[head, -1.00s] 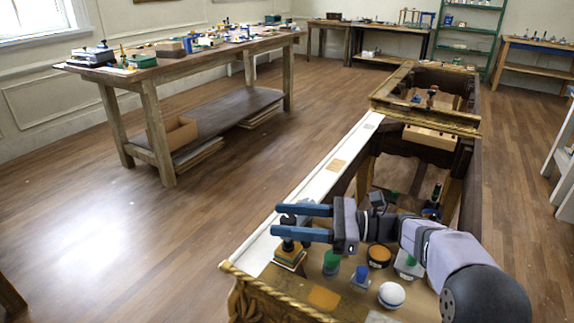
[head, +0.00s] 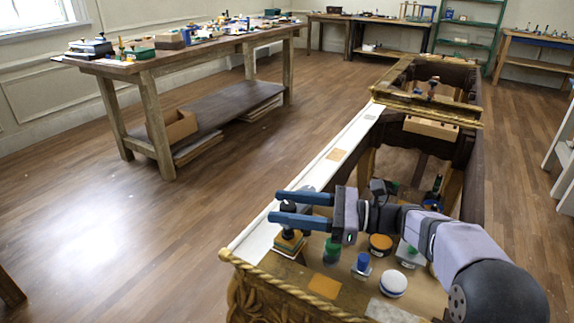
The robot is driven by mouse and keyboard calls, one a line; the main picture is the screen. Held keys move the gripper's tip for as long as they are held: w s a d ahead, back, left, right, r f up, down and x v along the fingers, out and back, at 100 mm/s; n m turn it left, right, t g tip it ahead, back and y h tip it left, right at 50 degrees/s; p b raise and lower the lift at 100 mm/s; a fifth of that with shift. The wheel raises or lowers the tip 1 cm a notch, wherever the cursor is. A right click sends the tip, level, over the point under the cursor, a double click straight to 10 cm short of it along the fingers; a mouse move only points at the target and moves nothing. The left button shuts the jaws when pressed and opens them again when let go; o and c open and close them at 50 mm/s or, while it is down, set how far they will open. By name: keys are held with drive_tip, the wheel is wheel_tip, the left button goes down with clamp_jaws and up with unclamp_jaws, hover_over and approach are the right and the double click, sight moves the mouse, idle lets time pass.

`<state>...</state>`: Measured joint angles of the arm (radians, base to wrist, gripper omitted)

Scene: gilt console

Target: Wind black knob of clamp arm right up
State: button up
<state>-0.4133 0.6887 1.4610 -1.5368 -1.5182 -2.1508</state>
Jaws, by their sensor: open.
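My gripper (head: 274,206) has two blue fingers, held apart and pointing left over the near left corner of the gilt console (head: 258,297). A black knob (head: 287,207) shows in the gap between the fingers, near their tips. Below it, a dark post stands on a small block of stacked yellow, green and orange layers (head: 289,243). The near finger crosses in front of the post and hides part of it. I cannot tell whether either finger touches the knob, nor make out a clamp arm in the picture.
A white strip (head: 318,172) runs along the console's left edge. Open floor lies left.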

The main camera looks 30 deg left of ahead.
wheel_tip(320, 180, up, 9)
drive_tip(key=w+a+n+y+b, duration=0.1)
drive_tip(key=w+y+b, duration=0.1)
drive_tip(key=shift+w+a, duration=0.4)
idle(0.9)
drive_tip(key=shift+r, duration=0.1)
